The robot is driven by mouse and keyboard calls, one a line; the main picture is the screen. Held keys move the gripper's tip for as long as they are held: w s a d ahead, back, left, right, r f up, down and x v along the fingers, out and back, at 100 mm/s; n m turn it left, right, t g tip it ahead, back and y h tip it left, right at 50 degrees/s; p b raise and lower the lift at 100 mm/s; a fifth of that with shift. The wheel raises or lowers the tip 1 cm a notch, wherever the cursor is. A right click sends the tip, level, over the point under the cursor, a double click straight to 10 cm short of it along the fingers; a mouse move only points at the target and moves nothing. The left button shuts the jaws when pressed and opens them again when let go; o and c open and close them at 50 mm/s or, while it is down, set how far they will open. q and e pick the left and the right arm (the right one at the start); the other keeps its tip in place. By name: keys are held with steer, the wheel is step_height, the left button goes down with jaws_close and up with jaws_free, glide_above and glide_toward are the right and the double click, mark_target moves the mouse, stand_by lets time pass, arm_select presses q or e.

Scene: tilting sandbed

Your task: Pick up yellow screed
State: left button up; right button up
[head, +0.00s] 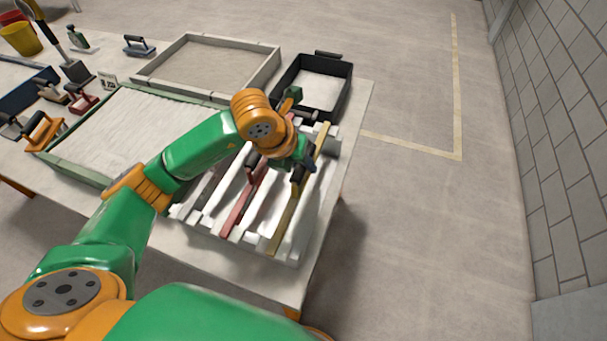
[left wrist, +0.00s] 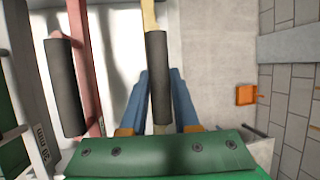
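The yellow screed (head: 284,226) is a long thin bar with a dark handle, lying on a white slatted rack (head: 205,219) near the table's right side. My left gripper (head: 306,163) is over its handle. In the left wrist view, the blue fingers of my left gripper (left wrist: 159,92) straddle the dark handle of the yellow screed (left wrist: 150,14), one on each side. Finger contact with the handle is not clear. The screed appears to rest on the rack. My right gripper is out of view.
A red screed (head: 240,208) lies just left on the same rack, its dark handle close by. A black tray (head: 344,97), a grey sand frame (head: 268,72) and a green-edged sandbed (head: 76,173) share the table. Open floor lies right of the table.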

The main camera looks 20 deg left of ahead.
arm_select(q)
jaws_close()
steer(key=shift+w+r, duration=0.1)
steer(key=shift+r, duration=0.2)
steer(key=r+b, duration=0.2)
steer(key=r, duration=0.1)
steer(key=shift+a, duration=0.3)
steer(key=s+a+r+b, duration=0.2)
steer(key=s+a+r, duration=0.4)
steer(key=a+r, duration=0.3)
steer(key=a, duration=0.2)
steer(key=shift+s+a+r, duration=0.25)
steer(key=shift+s+a, duration=0.15)
